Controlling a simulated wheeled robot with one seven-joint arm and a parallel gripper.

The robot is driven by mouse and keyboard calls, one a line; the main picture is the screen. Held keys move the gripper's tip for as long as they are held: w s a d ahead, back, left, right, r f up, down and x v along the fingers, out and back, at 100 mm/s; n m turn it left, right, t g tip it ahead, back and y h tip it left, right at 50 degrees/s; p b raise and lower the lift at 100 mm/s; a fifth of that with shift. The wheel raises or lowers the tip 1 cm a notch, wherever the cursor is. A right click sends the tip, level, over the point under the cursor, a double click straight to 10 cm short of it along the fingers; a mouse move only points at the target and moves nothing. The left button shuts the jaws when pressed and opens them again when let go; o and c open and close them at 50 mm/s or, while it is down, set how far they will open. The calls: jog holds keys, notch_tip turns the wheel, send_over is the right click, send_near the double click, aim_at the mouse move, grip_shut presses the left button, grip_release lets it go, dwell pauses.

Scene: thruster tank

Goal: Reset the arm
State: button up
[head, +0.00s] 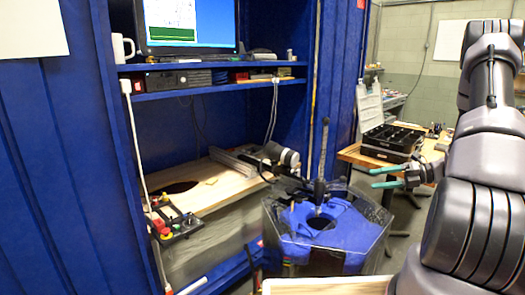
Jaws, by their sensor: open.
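My arm comes in along the right side of the head view, with its dark grey links bent. My gripper (385,177) is at its end, pointing left, with two green fingers set apart. The gap between the fingers is empty. The gripper hangs in the air to the right of the blue thruster tank (345,237) and, in the picture, just below the black case. It appears apart from both.
A black sectioned case (392,139) sits on a wooden table (357,155) behind my gripper. A blue cabinet (50,150) fills the left, with a monitor (187,22), a white mug (122,48) and a wooden worktop (215,184). A pale wooden edge (325,286) shows at bottom centre.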

jog(key=s+a+r+n+g+h, duration=0.25)
jog(key=s+a+r+n, duration=0.2)
jog(key=r+n, duration=0.3)
jog(key=s+a+r+n+g+h, duration=0.1)
jog(key=s+a+r+n+h, duration=0.2)
jog(key=a+r+n, duration=0.5)
jog(key=s+a+r+n+t+h, duration=0.2)
jog(key=s+r+n+t+h, duration=0.4)
jog(key=s+r+n, duration=0.8)
jog(key=shift+s+r+n, duration=0.4)
jog(key=shift+s+n, duration=0.15)
jog(key=shift+n, duration=0.7)
jog(key=shift+h, duration=0.25)
